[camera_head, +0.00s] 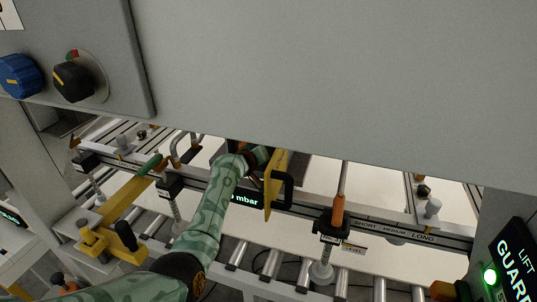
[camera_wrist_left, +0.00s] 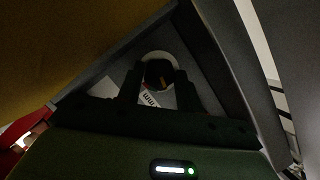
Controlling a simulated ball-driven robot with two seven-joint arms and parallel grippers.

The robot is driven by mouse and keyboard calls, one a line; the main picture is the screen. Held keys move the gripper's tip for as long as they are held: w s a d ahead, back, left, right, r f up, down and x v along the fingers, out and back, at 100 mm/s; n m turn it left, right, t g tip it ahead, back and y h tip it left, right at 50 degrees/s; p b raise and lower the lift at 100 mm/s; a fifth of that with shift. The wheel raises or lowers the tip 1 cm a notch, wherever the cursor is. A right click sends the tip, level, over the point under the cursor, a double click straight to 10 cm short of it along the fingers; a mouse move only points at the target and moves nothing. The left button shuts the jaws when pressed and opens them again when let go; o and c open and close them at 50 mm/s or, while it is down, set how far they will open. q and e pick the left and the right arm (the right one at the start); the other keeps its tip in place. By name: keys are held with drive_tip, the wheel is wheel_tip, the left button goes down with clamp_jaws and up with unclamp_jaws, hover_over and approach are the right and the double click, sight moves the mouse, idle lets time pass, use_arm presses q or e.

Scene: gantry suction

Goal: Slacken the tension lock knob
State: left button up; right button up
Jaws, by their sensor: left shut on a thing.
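In the left wrist view a dark round knob (camera_wrist_left: 158,73) with a yellowish mark sits in a pale ring, in a dim recess. The two dark fingers of my left gripper (camera_wrist_left: 158,84) are shut on it, one on each side. In the head view my camouflage-green left arm reaches up to the lower edge of a grey cover, where its wrist stops beside a yellow plate (camera_head: 275,182) with a black handle. The fingers and the held knob are hidden there. My right gripper is not in view.
A grey panel at upper left carries a blue knob (camera_head: 20,76) and a black knob (camera_head: 73,81). The large grey cover (camera_head: 330,90) overhangs the work area. Below are a rail marked SHORT, MEDIUM, LONG (camera_head: 395,232), suction cups, a yellow lever (camera_head: 130,205) and rollers.

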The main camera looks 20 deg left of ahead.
use_arm(q)
drive_tip(key=n+b, duration=0.1)
drive_tip(key=n+h+b, duration=0.1)
drive_tip(key=shift+a+f+t+b, duration=0.1)
drive_tip(key=shift+f+t+b, duration=0.2)
drive_tip(key=shift+f+b, duration=0.1)
drive_tip(key=shift+r+n+t+h+b, duration=0.1)
drive_tip(key=shift+n+t+h+b, duration=0.2)
drive_tip(key=shift+n+h+b, duration=0.6)
drive_tip(key=shift+n, duration=0.4)
drive_tip(key=o, duration=1)
drive_tip(key=shift+r+y, duration=0.1)
drive_tip(key=shift+y, duration=0.2)
drive_tip(key=shift+v, duration=8.2)
drive_tip(key=shift+w+a, duration=0.1)
